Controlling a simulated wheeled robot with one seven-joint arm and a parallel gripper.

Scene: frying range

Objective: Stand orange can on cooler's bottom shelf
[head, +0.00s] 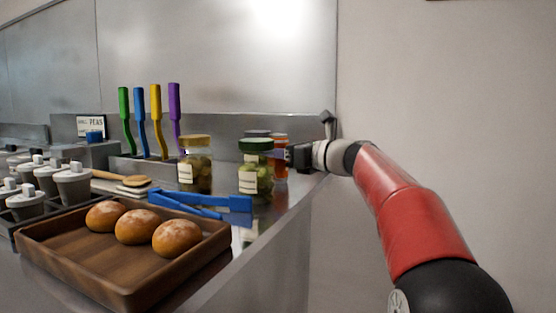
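An orange cylinder (281,172), which may be the orange can, stands at the back right of the steel counter. It is partly hidden behind a green-lidded jar (256,176). My gripper (288,156) reaches in from the right at the height of the cylinder's upper part. In the picture it overlaps or borders the cylinder; I cannot tell whether it touches it. Its fingertips are too small and covered to show whether they are open or shut. No cooler or cooler shelf is in view.
A jar with a tan lid (195,167) and blue tongs (205,203) are near the green-lidded jar. A wooden tray (75,270) with three buns is in front. Colored-handled tools (155,120) stand behind, and lidded containers (73,184) are at left. A wall closes the right.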

